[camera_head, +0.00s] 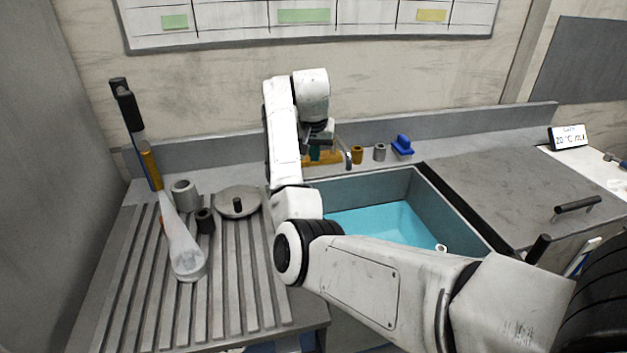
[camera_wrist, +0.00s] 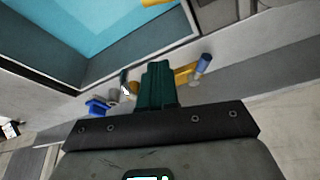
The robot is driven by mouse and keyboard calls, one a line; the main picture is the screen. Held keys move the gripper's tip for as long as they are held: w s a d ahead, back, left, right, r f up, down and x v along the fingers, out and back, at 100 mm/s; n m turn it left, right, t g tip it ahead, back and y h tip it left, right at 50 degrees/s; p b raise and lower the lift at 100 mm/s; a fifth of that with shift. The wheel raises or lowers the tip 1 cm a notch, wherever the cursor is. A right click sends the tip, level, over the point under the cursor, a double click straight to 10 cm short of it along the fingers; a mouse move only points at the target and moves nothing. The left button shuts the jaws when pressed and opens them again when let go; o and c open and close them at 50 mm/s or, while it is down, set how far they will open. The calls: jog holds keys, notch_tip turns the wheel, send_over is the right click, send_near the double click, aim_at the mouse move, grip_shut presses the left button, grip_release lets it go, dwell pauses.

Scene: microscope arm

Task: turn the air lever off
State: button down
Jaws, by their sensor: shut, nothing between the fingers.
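My gripper (camera_wrist: 158,82) points down behind the sink, its green fingers closed together with nothing between them. In the head view my gripper (camera_head: 316,152) hangs in front of a yellow fitting (camera_head: 332,158) and partly hides it. In the wrist view the yellow fitting (camera_wrist: 184,75) is right beside the fingers, with a blue-grey end piece (camera_wrist: 203,63); contact cannot be told. A blue piece (camera_head: 402,145) stands on the ledge to the right, also in the wrist view (camera_wrist: 97,106). No label shows which of these is the air lever.
Small amber (camera_head: 357,155) and grey (camera_head: 379,152) cylinders stand on the ledge between the yellow fitting and the blue piece. The sink (camera_head: 450,208) has a blue bottom. A ribbed drainboard (camera_head: 130,300) at left holds a lid (camera_head: 225,203) and cups. A low back wall runs behind.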

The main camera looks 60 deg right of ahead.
notch_tip(320, 180, down, 10)
jog(key=p, duration=0.3)
jog(key=shift+s+a+p, duration=0.15)
jog(key=shift+a+p, duration=0.1)
jog(key=shift+p, duration=0.15)
jog(key=shift+f, duration=0.1)
dwell(0.5)
